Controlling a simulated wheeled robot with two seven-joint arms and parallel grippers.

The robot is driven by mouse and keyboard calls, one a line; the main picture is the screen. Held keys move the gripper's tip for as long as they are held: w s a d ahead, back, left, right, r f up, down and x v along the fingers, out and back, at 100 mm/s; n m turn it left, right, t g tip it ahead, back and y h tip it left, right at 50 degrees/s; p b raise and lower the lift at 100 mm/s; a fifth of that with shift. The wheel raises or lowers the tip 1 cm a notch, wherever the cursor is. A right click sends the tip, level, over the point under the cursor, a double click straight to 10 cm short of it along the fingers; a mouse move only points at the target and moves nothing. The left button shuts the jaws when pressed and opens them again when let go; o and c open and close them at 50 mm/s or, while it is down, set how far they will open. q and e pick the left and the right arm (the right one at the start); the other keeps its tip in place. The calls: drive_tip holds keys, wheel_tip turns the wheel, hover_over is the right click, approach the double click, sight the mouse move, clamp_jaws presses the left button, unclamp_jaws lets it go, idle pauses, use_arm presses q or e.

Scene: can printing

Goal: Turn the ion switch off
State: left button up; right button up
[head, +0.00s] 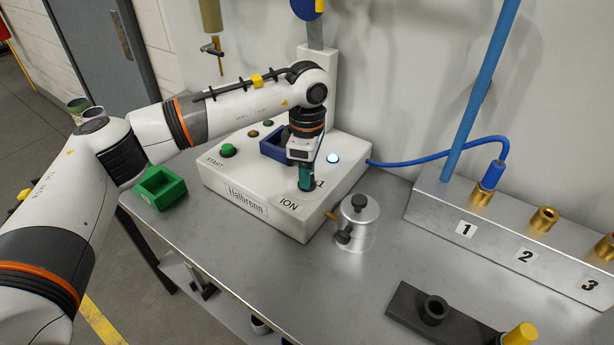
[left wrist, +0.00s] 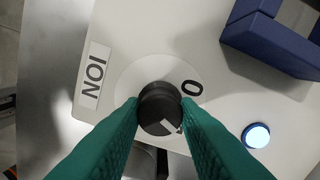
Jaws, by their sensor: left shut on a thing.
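The ion switch is a round black knob (left wrist: 158,104) on a white dial plate, beside the ION label (left wrist: 95,75). It sits on the white Halbrenn box (head: 225,185). My left gripper (head: 306,182) points down over it, with its green fingers (left wrist: 160,112) shut on the knob's sides. In the left wrist view the knob's white mark points to the lower right, away from the 0 (left wrist: 192,88). In the head view a 1 shows right of the fingers, which mostly hide the knob. A lamp (head: 333,158) glows pale blue. My right gripper is out of view.
A blue holder (head: 272,146) and a green START button (head: 227,150) are on the box. A green tray (head: 160,188) lies left. A metal canister (head: 358,222) stands close on the right. A numbered manifold (head: 505,238) with a blue hose is farther right.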

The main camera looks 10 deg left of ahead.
use_arm(q)
drive_tip(key=n+b, duration=0.2)
drive_tip(key=n, duration=0.1)
drive_tip(key=shift+n, duration=0.4)
drive_tip(key=n+b, duration=0.1)
drive_tip(key=n, duration=0.2)
drive_tip(key=shift+n+b, duration=0.3)
drive_tip(key=shift+b, duration=0.1)
drive_tip(key=n+b, duration=0.1)
drive_tip(key=n, duration=0.2)
drive_tip(key=shift+n, duration=0.3)
drive_tip(key=shift+r+n+b, duration=0.1)
drive_tip(key=shift+n+b, duration=0.5)
drive_tip(key=shift+n, duration=0.8)
drive_tip(key=shift+w, duration=0.1)
drive_tip(key=o, duration=1)
drive_tip(key=shift+c, duration=0.2)
wheel_tip(320, 180, up, 12)
drive_tip(key=b, duration=0.1)
